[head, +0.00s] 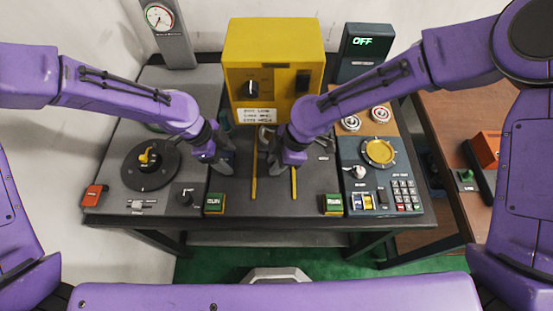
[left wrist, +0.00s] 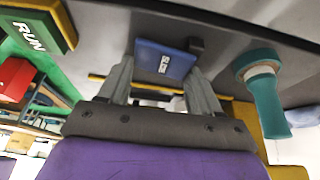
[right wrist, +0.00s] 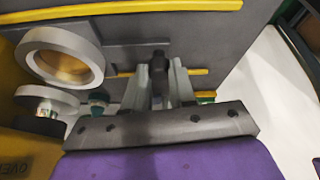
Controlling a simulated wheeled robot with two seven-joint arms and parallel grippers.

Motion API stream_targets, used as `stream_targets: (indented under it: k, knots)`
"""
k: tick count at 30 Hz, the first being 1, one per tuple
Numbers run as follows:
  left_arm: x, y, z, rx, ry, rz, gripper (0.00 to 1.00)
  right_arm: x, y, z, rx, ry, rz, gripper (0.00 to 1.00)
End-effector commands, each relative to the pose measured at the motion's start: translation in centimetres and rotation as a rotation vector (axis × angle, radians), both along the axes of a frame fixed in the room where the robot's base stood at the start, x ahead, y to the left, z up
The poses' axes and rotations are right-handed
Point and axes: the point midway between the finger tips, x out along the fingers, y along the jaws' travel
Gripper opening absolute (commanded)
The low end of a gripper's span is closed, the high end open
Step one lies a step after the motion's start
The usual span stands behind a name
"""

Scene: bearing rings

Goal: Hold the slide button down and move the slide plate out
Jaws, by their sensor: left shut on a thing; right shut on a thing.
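The blue slide button (left wrist: 165,60), lettered SLIDE, shows in the left wrist view between the fingers of my left gripper (head: 222,168). The left fingers straddle it and are shut on it; how far down it is pressed I cannot tell. My right gripper (head: 279,163) is shut on a dark upright grip (right wrist: 159,72), seen in the right wrist view, which seems to belong to the slide plate. In the head view both grippers hide what they hold. Two yellow rails (head: 254,184) run along the dark panel; the plate's outline is not clear.
A yellow machine (head: 272,50) stands behind. A silver ring (right wrist: 62,58) is close to the right gripper. A teal knob (left wrist: 266,95) is right of the left gripper in its view. Green RUN buttons (head: 214,204) sit at the front edge. The front middle panel is clear.

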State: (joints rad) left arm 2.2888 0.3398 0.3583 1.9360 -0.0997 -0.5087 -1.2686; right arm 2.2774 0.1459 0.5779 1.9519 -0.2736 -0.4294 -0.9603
Motion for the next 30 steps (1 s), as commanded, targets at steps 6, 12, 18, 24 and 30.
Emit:
stream_targets:
  k: [6, 12, 18, 24, 30]
  knots:
    - [-0.3, 0.1, -0.3, 0.002, 0.006, -0.003, 0.35, -3.7, 0.2, 0.0, -0.001, 0.001, 0.005, 0.00]
    - [-0.2, 0.0, -0.2, 0.002, 0.007, -0.002, 0.35, -8.6, 0.4, 0.0, -0.001, 0.000, 0.007, 0.00]
    - [-0.2, 0.0, -0.2, 0.002, 0.007, -0.002, 0.35, -12.5, 0.6, 0.1, 0.001, 0.000, 0.005, 0.00]
    - [-0.2, 0.0, -0.2, 0.001, 0.007, -0.002, 0.35, -14.5, 0.6, 0.1, 0.003, -0.001, 0.003, 0.00]
    - [-0.2, 0.0, -0.2, 0.001, 0.006, -0.001, 0.35, -14.9, 0.6, 0.1, 0.004, 0.000, 0.002, 0.00]
